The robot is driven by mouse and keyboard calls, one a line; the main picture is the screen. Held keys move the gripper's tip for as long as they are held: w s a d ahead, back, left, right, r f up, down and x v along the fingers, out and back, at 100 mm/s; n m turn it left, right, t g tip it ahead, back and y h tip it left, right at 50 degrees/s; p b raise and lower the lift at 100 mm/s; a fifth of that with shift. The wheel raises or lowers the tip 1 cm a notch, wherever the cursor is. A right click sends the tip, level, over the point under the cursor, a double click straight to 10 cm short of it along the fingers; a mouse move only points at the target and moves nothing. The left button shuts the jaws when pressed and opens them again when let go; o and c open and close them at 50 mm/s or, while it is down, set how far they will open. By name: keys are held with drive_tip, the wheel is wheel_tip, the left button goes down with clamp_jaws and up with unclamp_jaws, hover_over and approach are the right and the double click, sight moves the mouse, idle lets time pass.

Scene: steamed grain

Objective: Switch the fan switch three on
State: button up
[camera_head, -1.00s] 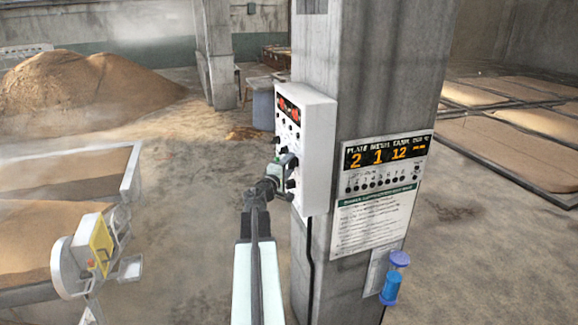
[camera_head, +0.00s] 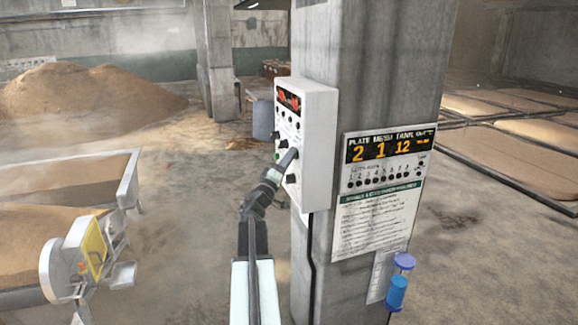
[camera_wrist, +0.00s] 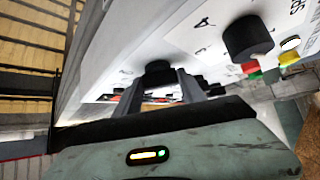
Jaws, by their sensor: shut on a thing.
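A white control box (camera_head: 318,125) with red displays and several black knobs is fixed to the concrete pillar. My gripper (camera_head: 288,160) is at the lower part of its front face. In the wrist view my gripper (camera_wrist: 178,92) is shut on a black knob (camera_wrist: 158,70), with its two grey fingers at the knob. Another black knob (camera_wrist: 248,38) stands to the right on the panel, beside small red, yellow and green parts. The printed labels are partly cut off or too small, so I cannot tell which knob is fan switch three.
A display board (camera_head: 385,150) showing 2, 1 and 12 hangs on the pillar (camera_head: 375,60), above a notice sheet (camera_head: 375,222) and a blue hourglass-like object (camera_head: 397,290). A grain trough (camera_head: 130,180) and a machine with a yellow panel (camera_head: 92,252) stand at left.

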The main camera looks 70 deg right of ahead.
drive_tip(key=shift+f+m+g+b, duration=0.1)
drive_tip(key=shift+m+g+b, duration=0.25)
drive_tip(key=shift+m, duration=0.25)
drive_tip(key=o, duration=1.4)
drive_tip(key=shift+c, duration=0.2)
drive_tip(key=b+v, duration=0.3)
drive_tip(key=v, duration=0.4)
drive_tip(key=shift+a+f, duration=0.25)
drive_tip(key=shift+f, duration=0.05)
drive_tip(key=shift+w, duration=0.1)
